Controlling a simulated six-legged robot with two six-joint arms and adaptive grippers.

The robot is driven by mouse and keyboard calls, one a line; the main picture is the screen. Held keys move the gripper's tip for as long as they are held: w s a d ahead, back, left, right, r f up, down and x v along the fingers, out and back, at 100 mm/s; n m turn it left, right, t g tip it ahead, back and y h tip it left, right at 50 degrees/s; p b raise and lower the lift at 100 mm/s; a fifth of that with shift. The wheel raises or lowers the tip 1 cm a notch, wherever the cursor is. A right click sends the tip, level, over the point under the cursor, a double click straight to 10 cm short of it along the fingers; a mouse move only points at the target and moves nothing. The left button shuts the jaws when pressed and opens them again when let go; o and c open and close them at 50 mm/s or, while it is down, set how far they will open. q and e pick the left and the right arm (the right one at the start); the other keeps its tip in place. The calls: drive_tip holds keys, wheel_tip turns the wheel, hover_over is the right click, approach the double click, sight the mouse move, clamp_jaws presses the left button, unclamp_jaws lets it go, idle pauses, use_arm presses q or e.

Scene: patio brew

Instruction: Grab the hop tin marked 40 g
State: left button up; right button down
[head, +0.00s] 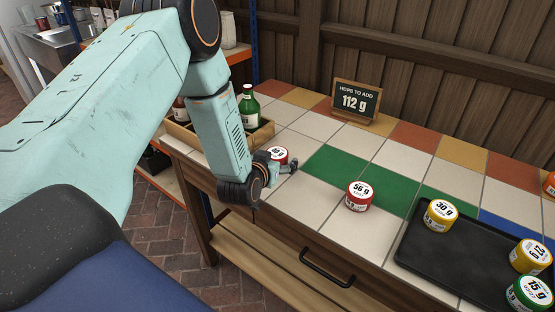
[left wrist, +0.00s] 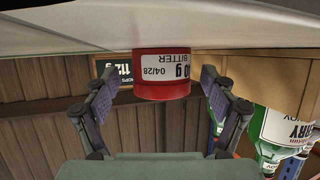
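The red hop tin (head: 278,153) stands on the tiled table beside the wooden crate, partly hidden by my left gripper (head: 280,172). In the left wrist view the tin (left wrist: 163,88) appears upside down, with a white label showing "0 g" and "BITTER"; its first digit is not clear. My left gripper (left wrist: 156,72) is open there, one finger on each side of the tin, with gaps between fingers and tin. My right gripper is not in view.
A red 56 g tin (head: 360,195) stands on the tiles to the right. A black tray (head: 415,255) holds a yellow 30 g tin (head: 440,214) and others. A wooden crate (head: 262,137) with bottles is close behind my gripper. A "112 g" board (head: 355,101) stands behind.

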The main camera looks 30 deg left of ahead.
use_arm(q)
drive_tip(key=shift+a, duration=0.1)
drive_tip(key=shift+c, duration=1.4)
drive_tip(key=c, duration=0.8)
drive_tip(key=shift+c, duration=0.2)
